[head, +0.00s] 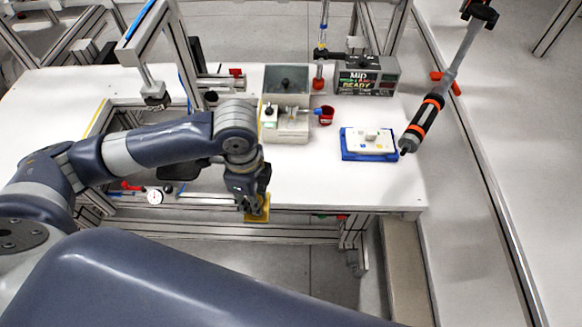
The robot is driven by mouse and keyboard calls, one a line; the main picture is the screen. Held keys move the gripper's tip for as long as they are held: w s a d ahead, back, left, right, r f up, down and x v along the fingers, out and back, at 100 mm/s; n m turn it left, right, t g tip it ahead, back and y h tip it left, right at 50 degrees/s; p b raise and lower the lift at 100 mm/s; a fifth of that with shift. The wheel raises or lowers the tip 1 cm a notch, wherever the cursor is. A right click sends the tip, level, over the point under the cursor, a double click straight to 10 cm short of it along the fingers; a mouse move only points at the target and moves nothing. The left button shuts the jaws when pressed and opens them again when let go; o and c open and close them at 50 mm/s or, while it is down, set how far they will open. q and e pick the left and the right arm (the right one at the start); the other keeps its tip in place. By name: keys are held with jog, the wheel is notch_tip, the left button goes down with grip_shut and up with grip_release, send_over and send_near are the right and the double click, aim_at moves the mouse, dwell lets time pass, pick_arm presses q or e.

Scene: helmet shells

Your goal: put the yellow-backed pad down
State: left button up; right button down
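The yellow-backed pad (259,212) is at the front edge of the white table, at the tip of my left gripper (254,205). The gripper points down and its fingers appear closed on the pad. The fingers partly hide the pad, and only its yellow side shows clearly. The pad overlaps the table edge in the picture; I cannot tell whether it touches the table. My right gripper is not in view.
The white table (310,185) is clear to the right of the pad. A blue tray with a white block (369,146), a grey fixture box (286,110), a red cup (326,115) and a display box (366,77) stand farther back. A screwdriver tool (424,120) hangs at right.

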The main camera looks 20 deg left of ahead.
pick_arm(q)
jog(key=w+d, duration=0.1)
jog(key=w, duration=0.3)
jog(key=w+d+p, duration=0.1)
jog(key=w, duration=0.3)
jog(key=w+d+f+p, duration=0.1)
jog(key=w, duration=0.3)
jog(key=shift+w+d, duration=0.1)
jog(key=shift+w, duration=0.3)
jog(key=shift+w+d+f, duration=0.1)
jog(key=shift+w+d, duration=0.1)
jog(key=shift+w, duration=0.6)
jog(key=shift+w+d+p, duration=0.1)
jog(key=shift+w+p, duration=0.3)
jog(key=shift+w, duration=0.2)
notch_tip(320, 180, down, 2)
jog(key=shift+s+f+p, duration=0.1)
jog(key=shift+f+p, duration=0.05)
jog(key=shift+p, duration=0.8)
jog(key=shift+f, duration=0.5)
jog(key=shift+s, duration=0.1)
jog(key=o, duration=0.9)
jog(key=shift+f, duration=0.1)
jog(key=shift+o, duration=0.2)
